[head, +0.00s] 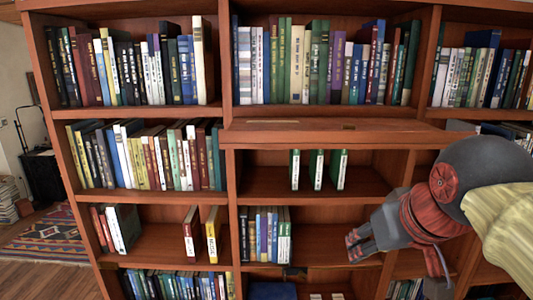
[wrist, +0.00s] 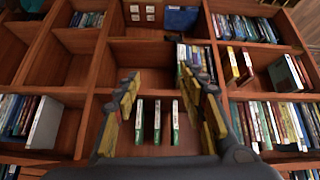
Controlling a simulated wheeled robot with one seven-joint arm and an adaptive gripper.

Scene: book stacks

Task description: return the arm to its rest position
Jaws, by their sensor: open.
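My gripper (head: 358,245) is at the right of the head view, in front of the bookcase. Its fingers point left, towards the lower middle compartments. In the wrist view my gripper (wrist: 165,98) has its two yellow-padded fingers spread wide, with nothing between the pads. Three green-and-white books (head: 317,169) stand upright and spaced apart in a middle compartment. They also show in the wrist view (wrist: 156,121), beyond and between the fingers, apart from them. My arm covers part of the bookcase at the right.
The wooden bookcase (head: 320,137) fills most of the view, with several packed rows. A red book (head: 190,232) and a yellow book (head: 212,235) stand in the lower left compartment. A blue bin (head: 272,291) is at the bottom. Open floor and a patterned rug (head: 50,238) lie at the left.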

